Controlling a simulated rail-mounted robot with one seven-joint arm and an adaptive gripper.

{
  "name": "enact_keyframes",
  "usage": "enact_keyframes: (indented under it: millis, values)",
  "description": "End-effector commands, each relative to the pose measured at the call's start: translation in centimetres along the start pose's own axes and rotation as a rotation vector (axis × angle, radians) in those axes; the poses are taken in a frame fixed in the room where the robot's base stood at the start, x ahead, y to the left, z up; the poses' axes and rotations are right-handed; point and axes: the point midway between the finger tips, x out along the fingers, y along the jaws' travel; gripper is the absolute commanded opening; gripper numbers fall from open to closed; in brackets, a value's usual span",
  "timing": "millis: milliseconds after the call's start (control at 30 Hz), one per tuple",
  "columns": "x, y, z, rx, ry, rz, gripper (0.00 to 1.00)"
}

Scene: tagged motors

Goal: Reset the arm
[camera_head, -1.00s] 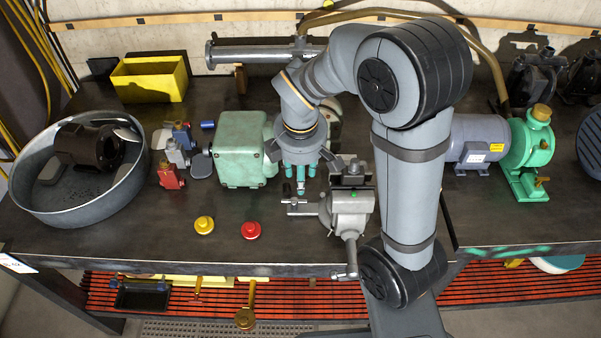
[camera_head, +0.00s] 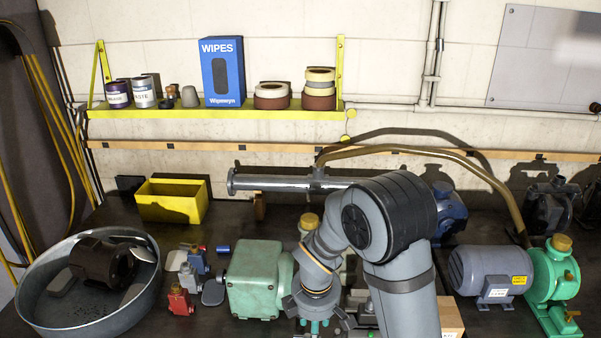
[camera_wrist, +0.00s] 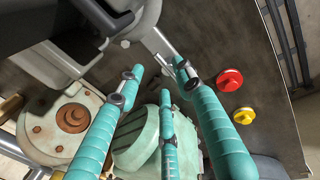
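My gripper (camera_head: 315,325) is at the lower edge of the head view, just right of the green box-shaped housing (camera_head: 257,280), its lower part cut off by the frame. My grey arm bends above the bench to the right of it. In the wrist view, my gripper (camera_wrist: 162,78) shows three teal fingers spread apart with nothing held between them. The green housing (camera_wrist: 135,145) lies beyond the fingers, and part of a grey metal vise (camera_wrist: 125,18) shows at the top. A red button (camera_wrist: 230,80) and a yellow button (camera_wrist: 244,115) are to the right.
A round metal tub (camera_head: 50,315) holding a dark motor (camera_head: 92,262) stands at left. A yellow bin (camera_head: 172,203) is behind it. A grey-blue tagged motor (camera_head: 480,268) and green pump (camera_head: 553,280) stand at right. A yellow shelf (camera_head: 210,113) hangs above.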

Motion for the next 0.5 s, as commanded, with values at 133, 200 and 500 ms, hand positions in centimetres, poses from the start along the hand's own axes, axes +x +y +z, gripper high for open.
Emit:
enact_keyframes:
  millis: [133,200,500]
  values:
    - [2.5,-0.1,0.1,-0.001,-0.001,-0.003,0.36]
    - [3.3,0.0,0.1,-0.001,-0.001,-0.001,0.36]
    - [4.5,0.1,-0.1,0.003,0.004,0.002,0.36]
